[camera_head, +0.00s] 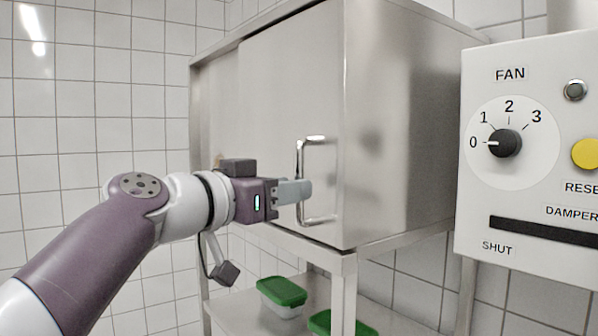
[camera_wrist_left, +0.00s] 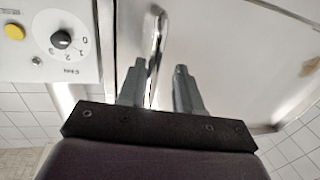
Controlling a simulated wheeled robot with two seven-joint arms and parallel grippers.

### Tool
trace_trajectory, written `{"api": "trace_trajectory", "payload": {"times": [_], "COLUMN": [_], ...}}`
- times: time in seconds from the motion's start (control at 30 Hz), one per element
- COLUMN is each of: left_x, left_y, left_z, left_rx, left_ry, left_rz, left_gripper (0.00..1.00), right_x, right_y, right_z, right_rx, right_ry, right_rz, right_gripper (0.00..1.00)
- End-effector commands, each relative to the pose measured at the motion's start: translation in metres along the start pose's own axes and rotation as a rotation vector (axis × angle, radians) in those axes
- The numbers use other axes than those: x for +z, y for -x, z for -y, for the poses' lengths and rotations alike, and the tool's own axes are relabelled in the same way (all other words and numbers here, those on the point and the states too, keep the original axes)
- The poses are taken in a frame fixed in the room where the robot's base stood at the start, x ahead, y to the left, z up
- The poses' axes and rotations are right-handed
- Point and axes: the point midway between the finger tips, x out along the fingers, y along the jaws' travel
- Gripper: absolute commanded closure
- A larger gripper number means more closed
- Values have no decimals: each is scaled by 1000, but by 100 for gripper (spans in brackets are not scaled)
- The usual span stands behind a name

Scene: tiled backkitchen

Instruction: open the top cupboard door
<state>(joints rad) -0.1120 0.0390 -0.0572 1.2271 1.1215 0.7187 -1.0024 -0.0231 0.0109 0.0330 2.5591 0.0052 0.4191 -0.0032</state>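The top cupboard is a brushed steel box, and its front door (camera_head: 270,120) looks shut. A vertical bar handle (camera_head: 318,139) stands out from the door near its right edge. My left gripper (camera_head: 302,190) reaches in from the left, with its grey fingers level with the middle of the handle. In the left wrist view, the fingers (camera_wrist_left: 158,78) are apart and the handle (camera_wrist_left: 157,45) runs up between them, nearer the left finger. Whether either finger touches the bar cannot be told. My right gripper is not in view.
A white control panel (camera_head: 520,225) with a fan dial stands close at the right. Below the cupboard, a steel shelf (camera_head: 240,311) holds green-lidded boxes (camera_head: 283,291). White tiled walls (camera_head: 90,90) lie behind. The space left of the cupboard front is open apart from my arm.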

Motion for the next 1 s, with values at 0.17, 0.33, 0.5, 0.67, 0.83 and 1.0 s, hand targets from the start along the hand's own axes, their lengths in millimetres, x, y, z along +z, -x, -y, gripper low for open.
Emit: {"api": "trace_trajectory", "payload": {"times": [0.17,0.33,0.5,0.67,0.83,1.0], "left_x": [-4,0,1,0,0,2], "left_y": [-24,-31,-31,-31,-31,-31], "left_z": [0,0,0,0,0,0], "left_rx": [0,-1,-2,-2,-2,-2], "left_ry": [-1,-1,-2,-2,-2,-4], "left_rz": [-1,-1,-1,-1,-2,-2], "left_gripper": [65,65,65,100,100,100], "right_x": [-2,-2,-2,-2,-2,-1], "right_y": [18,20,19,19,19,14], "right_z": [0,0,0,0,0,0], "right_rx": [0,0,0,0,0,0], "right_ry": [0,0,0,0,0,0], "right_rz": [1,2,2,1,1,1], "right_gripper": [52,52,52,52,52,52]}}
